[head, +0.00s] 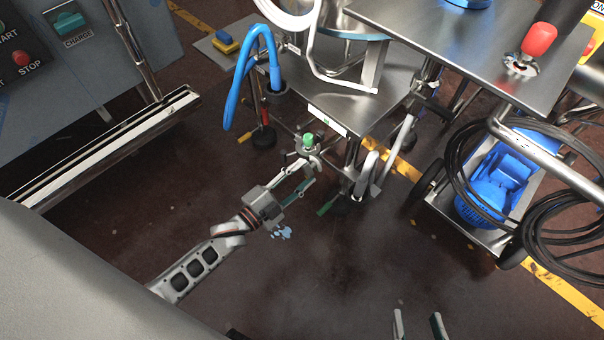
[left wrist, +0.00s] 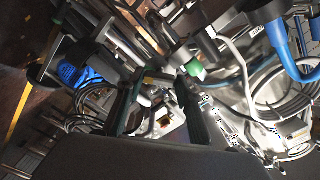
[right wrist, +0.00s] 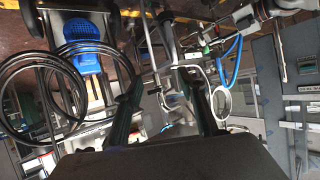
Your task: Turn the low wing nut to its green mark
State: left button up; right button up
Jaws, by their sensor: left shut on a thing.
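The low wing nut (head: 306,148) is a metal fitting with a green top, beside the front edge of the low steel shelf. Its green top (left wrist: 195,69) also shows in the left wrist view, beyond the fingers. My left gripper (head: 308,170) reaches up to it from the lower left, shut on it, with the fingers hiding part of the contact. I cannot make out the green mark with certainty. My right gripper (head: 417,324) is open and empty at the bottom edge of the head view, above the floor.
The steel shelf (head: 345,105) carries white tubing above the nut. A blue hose (head: 240,85) hangs to its left. A cart with a blue motor (head: 497,180) and black cables stands right.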

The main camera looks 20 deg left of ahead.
pick_arm(q)
jog(key=shift+m, duration=0.3)
pick_arm(e)
jog(key=shift+w+a, duration=0.1)
jog(key=shift+a, duration=0.05)
jog(key=shift+w+r, duration=0.2)
jog(key=shift+r, duration=0.15)
pick_arm(q)
jog(key=o, duration=1.1)
pick_arm(e)
jog(key=shift+s+f, duration=0.4)
jog(key=shift+f, duration=0.1)
pick_arm(q)
jog(key=shift+s+a, duration=0.1)
jog(key=shift+s, duration=0.2)
jog(key=v, duration=1.1)
jog(key=shift+s, duration=0.2)
pick_arm(e)
jog(key=shift+w+r, duration=0.2)
jog(key=shift+r, duration=0.05)
pick_arm(q)
jog(key=shift+r, duration=0.1)
